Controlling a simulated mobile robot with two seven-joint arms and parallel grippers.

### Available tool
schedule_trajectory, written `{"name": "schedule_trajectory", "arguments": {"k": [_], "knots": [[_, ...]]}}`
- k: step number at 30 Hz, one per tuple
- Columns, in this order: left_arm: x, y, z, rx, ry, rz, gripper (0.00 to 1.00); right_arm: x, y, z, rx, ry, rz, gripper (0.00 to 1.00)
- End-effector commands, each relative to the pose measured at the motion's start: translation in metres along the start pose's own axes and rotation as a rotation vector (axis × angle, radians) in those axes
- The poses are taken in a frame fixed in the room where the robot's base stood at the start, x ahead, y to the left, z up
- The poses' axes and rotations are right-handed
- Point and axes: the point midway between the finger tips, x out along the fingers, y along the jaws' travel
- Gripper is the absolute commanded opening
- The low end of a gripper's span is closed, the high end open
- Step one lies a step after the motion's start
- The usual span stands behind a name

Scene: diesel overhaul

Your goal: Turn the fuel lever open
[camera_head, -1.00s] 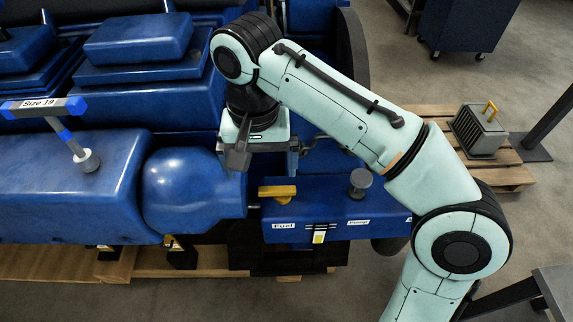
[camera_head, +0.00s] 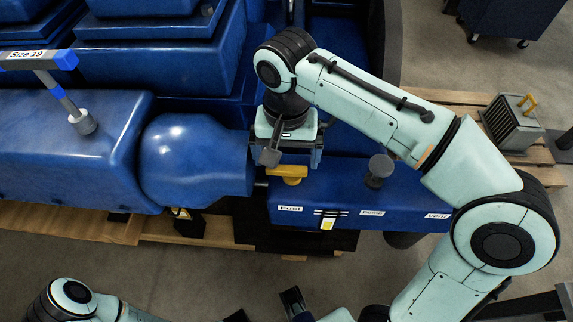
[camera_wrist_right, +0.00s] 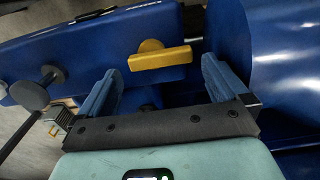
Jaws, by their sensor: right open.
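The yellow fuel lever (camera_head: 288,171) lies roughly crosswise on the blue engine panel (camera_head: 350,202), above the "Fuel" label (camera_head: 290,209). In the right wrist view the lever (camera_wrist_right: 160,56) shows ahead of the gap between my right fingers, apart from them. My right gripper (camera_head: 293,157) is open and empty, just behind the lever in the head view. Its two blue-grey fingers (camera_wrist_right: 158,78) are spread wide in the wrist view. Dark finger-like parts (camera_head: 267,307) at the bottom edge may be my left gripper. They are cut off.
A grey round knob (camera_head: 380,168) stands right of the lever, above another label. A "Size 19" T-handle tool (camera_head: 60,85) stands on the blue engine at left. A grey box with a yellow handle (camera_head: 513,122) sits on a pallet at right. Floor in front is free.

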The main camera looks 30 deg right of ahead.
Motion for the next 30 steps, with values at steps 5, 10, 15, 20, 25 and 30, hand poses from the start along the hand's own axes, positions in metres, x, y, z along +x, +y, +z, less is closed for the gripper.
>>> {"name": "schedule_trajectory", "arguments": {"k": [5, 10, 15, 20, 25, 30], "knots": [[0.005, -0.001, -0.003, 0.001, 0.007, 0.002, 0.43, 0.024, 0.000, 0.000, 0.001, 0.000, 0.000, 1.00], [0.006, -0.001, -0.004, 0.002, 0.011, 0.003, 0.43, 0.031, 0.000, 0.000, 0.000, 0.001, -0.001, 1.00], [0.006, -0.001, -0.004, 0.002, 0.011, 0.003, 0.43, 0.032, 0.000, 0.000, 0.001, 0.001, -0.001, 1.00], [0.006, -0.001, -0.004, 0.002, 0.012, 0.003, 0.43, 0.032, 0.000, 0.000, 0.001, 0.001, -0.001, 0.74], [0.006, -0.001, -0.004, 0.002, 0.012, 0.003, 0.43, 0.032, 0.000, 0.000, 0.000, 0.001, -0.001, 0.60], [0.004, 0.000, -0.003, 0.001, 0.010, 0.003, 0.43, 0.031, 0.000, 0.000, -0.021, 0.001, 0.000, 0.60]]}}
